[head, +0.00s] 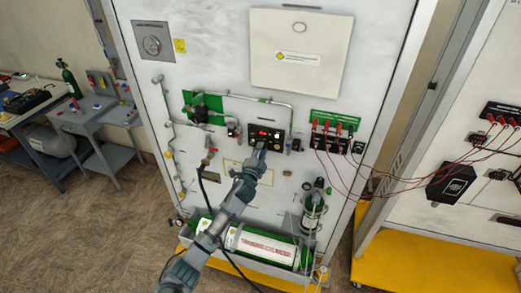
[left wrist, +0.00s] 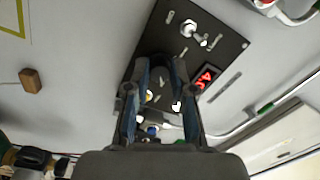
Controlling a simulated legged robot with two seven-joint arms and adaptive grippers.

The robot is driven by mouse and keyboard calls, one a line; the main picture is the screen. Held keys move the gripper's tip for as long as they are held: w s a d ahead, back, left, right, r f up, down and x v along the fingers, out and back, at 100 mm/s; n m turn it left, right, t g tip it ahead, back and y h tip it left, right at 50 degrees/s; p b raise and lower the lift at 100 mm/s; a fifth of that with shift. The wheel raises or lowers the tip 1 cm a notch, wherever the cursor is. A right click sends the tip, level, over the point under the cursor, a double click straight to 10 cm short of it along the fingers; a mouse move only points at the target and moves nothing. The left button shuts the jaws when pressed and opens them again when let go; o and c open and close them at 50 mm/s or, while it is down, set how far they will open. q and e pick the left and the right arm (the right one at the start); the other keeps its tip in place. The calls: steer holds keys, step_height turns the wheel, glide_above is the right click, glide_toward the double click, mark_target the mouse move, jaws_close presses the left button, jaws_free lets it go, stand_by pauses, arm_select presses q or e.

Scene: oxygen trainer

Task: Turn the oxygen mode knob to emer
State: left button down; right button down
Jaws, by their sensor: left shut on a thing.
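The black oxygen control panel (head: 266,136) with a red lit display is on the white trainer wall. It fills the upper middle of the left wrist view (left wrist: 222,48), tilted, with its red display (left wrist: 205,77) to the right of my fingers. My left gripper (head: 257,151) reaches up to the panel's lower left part. In the left wrist view its two fingers (left wrist: 160,72) close in on a dark knob on the panel. The knob is mostly hidden by the fingers, so its setting cannot be read. My right gripper is in neither view.
A silver toggle switch (left wrist: 195,36) stands out from the panel near the fingers. Red cables (head: 345,165) hang to the right. A green and white cylinder (head: 262,247) lies low on the trainer. A grey table (head: 90,117) stands at left.

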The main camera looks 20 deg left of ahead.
arm_select(q)
steer(key=shift+d+m, duration=0.15)
steer(key=shift+m, duration=0.15)
steer(key=c, duration=1)
jaws_free()
steer(key=shift+d, duration=0.15)
steer(key=s, duration=1.2)
steer(key=shift+f, duration=0.25)
steer(key=shift+f, duration=0.1)
